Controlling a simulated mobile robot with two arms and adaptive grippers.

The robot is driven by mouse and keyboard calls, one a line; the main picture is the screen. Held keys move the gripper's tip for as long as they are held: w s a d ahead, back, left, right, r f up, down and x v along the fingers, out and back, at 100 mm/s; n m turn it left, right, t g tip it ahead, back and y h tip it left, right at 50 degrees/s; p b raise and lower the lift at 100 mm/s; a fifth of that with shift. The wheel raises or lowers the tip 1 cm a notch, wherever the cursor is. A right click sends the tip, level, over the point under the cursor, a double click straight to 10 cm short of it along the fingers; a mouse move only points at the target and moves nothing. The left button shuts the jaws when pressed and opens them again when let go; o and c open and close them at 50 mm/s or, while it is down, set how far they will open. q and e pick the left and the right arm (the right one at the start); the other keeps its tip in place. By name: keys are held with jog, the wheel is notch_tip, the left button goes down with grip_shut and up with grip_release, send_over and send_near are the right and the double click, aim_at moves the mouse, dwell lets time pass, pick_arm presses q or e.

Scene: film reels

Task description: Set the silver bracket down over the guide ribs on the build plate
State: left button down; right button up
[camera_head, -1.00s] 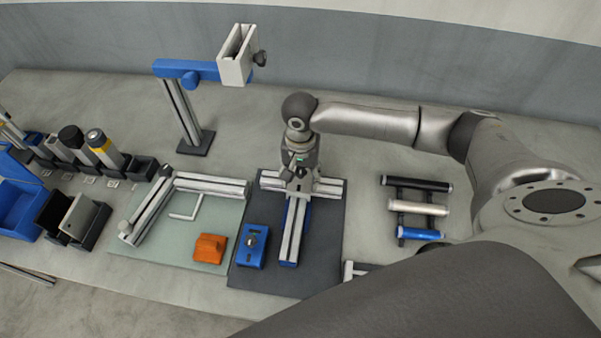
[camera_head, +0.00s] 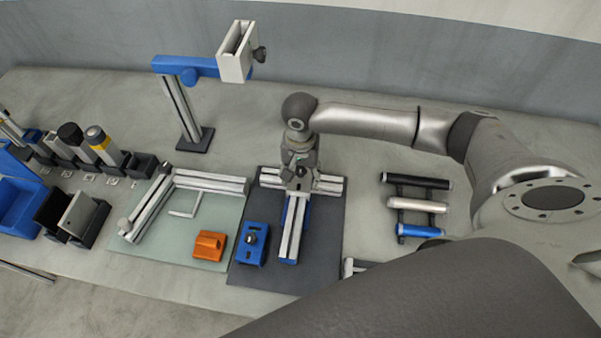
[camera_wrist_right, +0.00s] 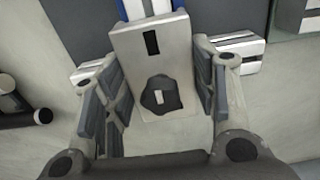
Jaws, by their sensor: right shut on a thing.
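My right gripper (camera_head: 299,184) is over the upper part of a dark build plate (camera_head: 325,235), where silver rails (camera_head: 291,235) with blue sides form a T. In the right wrist view my right gripper (camera_wrist_right: 160,90) is shut on the silver bracket (camera_wrist_right: 183,48), with one finger on each side. The bracket shows a flat silver face with a dark slot and a black knob-like part. A blue-and-silver rail (camera_wrist_right: 147,8) runs beyond its far end. The gripper hides the bracket in the head view. I cannot make out the guide ribs or tell whether the bracket touches the plate.
A blue block with a knob (camera_head: 253,243) lies on the plate's left side. An orange block (camera_head: 209,246) is on the pale green mat (camera_head: 150,252). A blue-armed stand (camera_head: 186,110) rises behind. Several rollers (camera_head: 416,204) lie to the right.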

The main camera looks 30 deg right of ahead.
jog(key=shift+f, duration=0.5)
jog(key=o, duration=1.3)
jog(key=shift+c, duration=0.2)
notch_tip(320, 180, up, 12)
jog(key=shift+f, duration=0.1)
